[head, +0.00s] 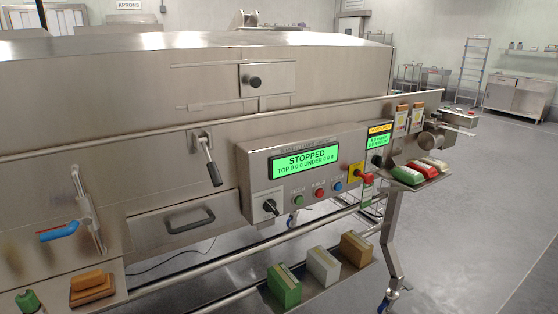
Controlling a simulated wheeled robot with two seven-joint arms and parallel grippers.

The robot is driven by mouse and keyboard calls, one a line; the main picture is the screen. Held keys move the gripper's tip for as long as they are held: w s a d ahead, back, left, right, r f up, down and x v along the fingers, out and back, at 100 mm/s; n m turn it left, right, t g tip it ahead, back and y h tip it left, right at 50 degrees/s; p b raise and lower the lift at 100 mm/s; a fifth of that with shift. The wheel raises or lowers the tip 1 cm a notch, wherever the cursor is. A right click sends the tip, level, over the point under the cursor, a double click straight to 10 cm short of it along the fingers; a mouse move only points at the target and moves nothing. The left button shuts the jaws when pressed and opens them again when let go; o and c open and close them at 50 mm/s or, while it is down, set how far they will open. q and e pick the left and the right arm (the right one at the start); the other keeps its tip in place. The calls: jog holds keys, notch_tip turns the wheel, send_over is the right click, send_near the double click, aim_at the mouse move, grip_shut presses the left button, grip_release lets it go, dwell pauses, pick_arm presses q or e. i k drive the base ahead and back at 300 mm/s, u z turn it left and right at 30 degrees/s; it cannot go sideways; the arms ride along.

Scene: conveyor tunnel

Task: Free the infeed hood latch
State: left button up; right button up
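A long stainless tunnel machine fills the left and middle of the head view, with a closed metal hood (80,85) along its top. A lever latch with a dark grip (210,165) sits on the front just below the hood edge, its handle hanging down and slightly right. Higher up, a small plate with a round black knob (255,82) is fixed to the hood face. I cannot tell which of these two is the infeed hood latch. Neither of my grippers is in view.
A control panel (252,167) reads STOPPED on its green display (306,160). A blue-handled valve (58,232) and a drawer (170,220) are on the front. Coloured blocks sit on a low shelf (322,292) and a right-hand tray (432,178). Open floor (470,240) lies right.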

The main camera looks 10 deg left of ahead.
aim_at(215, 177)
jog(key=z, duration=0.1)
jog(key=i, duration=0.5)
jog(key=u, duration=1.4)
